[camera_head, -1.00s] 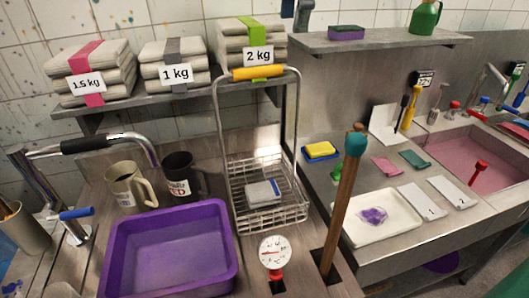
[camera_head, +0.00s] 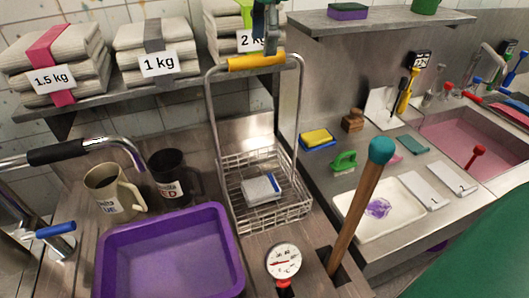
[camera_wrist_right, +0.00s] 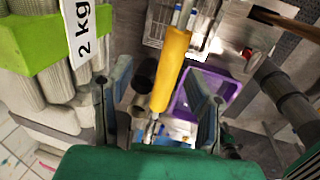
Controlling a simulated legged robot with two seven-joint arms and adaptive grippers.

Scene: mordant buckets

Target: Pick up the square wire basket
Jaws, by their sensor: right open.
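The square wire basket (camera_head: 272,218) stands on the steel counter in the head view, with a white and blue packet inside. Its tall wire handle rises to a yellow grip (camera_head: 257,62), which also shows in the right wrist view (camera_wrist_right: 171,68). My right gripper (camera_head: 267,42) is at the yellow grip's upper edge, by the shelf. In the right wrist view its two fingers (camera_wrist_right: 157,92) are apart, with the yellow grip between them in the picture. Whether they touch it I cannot tell. My left gripper is in neither view.
A purple tub (camera_head: 170,255) is left of the basket, with two mugs behind it. A dial gauge (camera_head: 283,262) and a leaning wooden stick (camera_head: 357,215) stand close in front and right. Weighted cloth stacks (camera_head: 157,64) fill the shelf behind the handle.

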